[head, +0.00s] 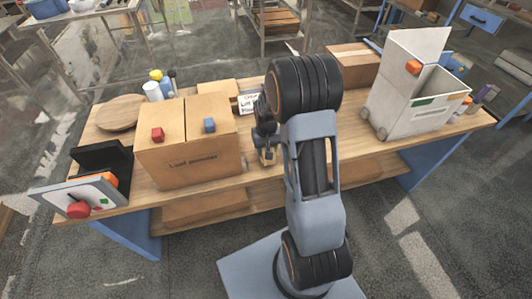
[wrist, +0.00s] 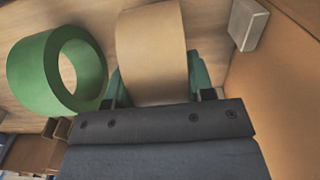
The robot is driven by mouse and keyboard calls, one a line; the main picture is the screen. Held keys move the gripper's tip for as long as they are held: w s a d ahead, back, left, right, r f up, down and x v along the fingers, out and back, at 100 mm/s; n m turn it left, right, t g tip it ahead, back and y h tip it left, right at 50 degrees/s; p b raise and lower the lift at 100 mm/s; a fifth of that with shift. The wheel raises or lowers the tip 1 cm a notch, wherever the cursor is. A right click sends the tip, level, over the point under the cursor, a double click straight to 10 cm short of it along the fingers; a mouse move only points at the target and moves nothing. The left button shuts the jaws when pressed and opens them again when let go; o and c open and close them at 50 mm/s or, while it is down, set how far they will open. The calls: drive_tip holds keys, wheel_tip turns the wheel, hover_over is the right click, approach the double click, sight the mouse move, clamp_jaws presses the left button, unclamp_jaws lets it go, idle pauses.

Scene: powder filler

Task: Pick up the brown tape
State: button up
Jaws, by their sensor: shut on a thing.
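The brown tape (wrist: 152,45) shows in the wrist view as a wide tan roll, with its near part between the green fingers of my gripper (wrist: 160,88). The gripper is shut on it. In the head view my gripper (head: 266,152) is low at the table's front edge, just right of the large cardboard box. The tape cannot be made out there. A green tape roll (wrist: 91,72) is left of the brown tape in the wrist view, apart from it.
A white bin (head: 402,112) is at the right of the wooden table (head: 352,128). A small sign (head: 249,102) stands behind.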

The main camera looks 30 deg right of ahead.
drive_tip(key=shift+r, duration=0.1)
drive_tip(key=shift+w+r, duration=0.1)
drive_tip(key=shift+r, duration=0.4)
drive_tip(key=r, duration=0.2)
drive_tip(key=shift+s+r, duration=0.25)
drive_tip(key=shift+r, duration=0.05)
drive_tip(key=s+r, duration=0.2)
drive_tip(key=s+r+b, duration=0.1)
drive_tip(key=s+r, duration=0.1)
drive_tip(key=r, duration=0.1)
drive_tip(key=shift+s+d, duration=0.2)
drive_tip(key=shift+s, duration=0.05)
drive_tip(key=s+r+b, duration=0.1)
drive_tip(key=s+r, duration=0.3)
drive_tip(key=s, duration=0.5)
drive_tip(key=shift+d+r, duration=0.15)
drive_tip(key=shift+d, duration=0.15)
